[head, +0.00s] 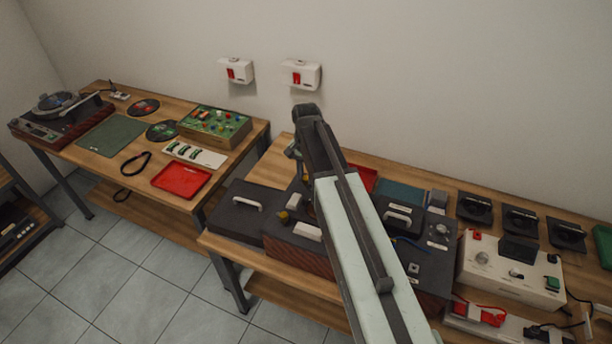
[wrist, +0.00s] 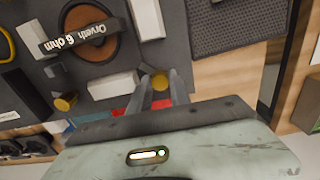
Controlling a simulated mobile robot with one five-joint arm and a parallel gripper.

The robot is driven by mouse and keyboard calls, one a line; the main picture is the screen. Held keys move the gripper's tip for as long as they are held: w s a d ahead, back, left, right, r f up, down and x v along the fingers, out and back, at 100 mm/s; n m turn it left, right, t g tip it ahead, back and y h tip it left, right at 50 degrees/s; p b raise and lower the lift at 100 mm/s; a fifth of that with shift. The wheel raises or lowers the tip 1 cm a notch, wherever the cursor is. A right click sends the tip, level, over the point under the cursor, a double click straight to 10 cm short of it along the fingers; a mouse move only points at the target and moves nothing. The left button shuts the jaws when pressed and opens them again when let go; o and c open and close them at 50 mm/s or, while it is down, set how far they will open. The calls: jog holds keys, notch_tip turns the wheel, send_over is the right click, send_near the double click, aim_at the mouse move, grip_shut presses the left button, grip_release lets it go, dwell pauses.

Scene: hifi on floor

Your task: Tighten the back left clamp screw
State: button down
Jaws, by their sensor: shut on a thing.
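My gripper (wrist: 159,83) is closed around a brass clamp screw (wrist: 160,79), with one finger on each side of its round head. The screw sits by a speaker driver with a brown cone (wrist: 98,18) and a label reading "Orveth 6 ohm" (wrist: 80,38). White blocks (wrist: 146,18) stand beside the driver. A second brass screw (wrist: 66,102) shows at lower left in the wrist view. In the head view a brass screw (head: 283,216) shows at the near left of the dark cabinet (head: 283,242). My arm hides the gripped screw and much of the cabinet there.
A dark panel with a white handle (head: 243,203) lies left of the cabinet. A dark box with a handle (head: 397,217) and a white device (head: 510,270) stand to the right. A red tray (head: 181,181) lies on the separate left table. Two white boxes (head: 302,75) hang on the wall.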

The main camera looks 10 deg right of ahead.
aim_at(306, 178)
dwell(0.3)
jog(key=c, duration=1.2)
grip_release()
jog(key=shift+r, duration=0.1)
notch_tip(306, 178, up, 8)
jog(key=p, duration=0.8)
jog(key=shift+f, duration=0.2)
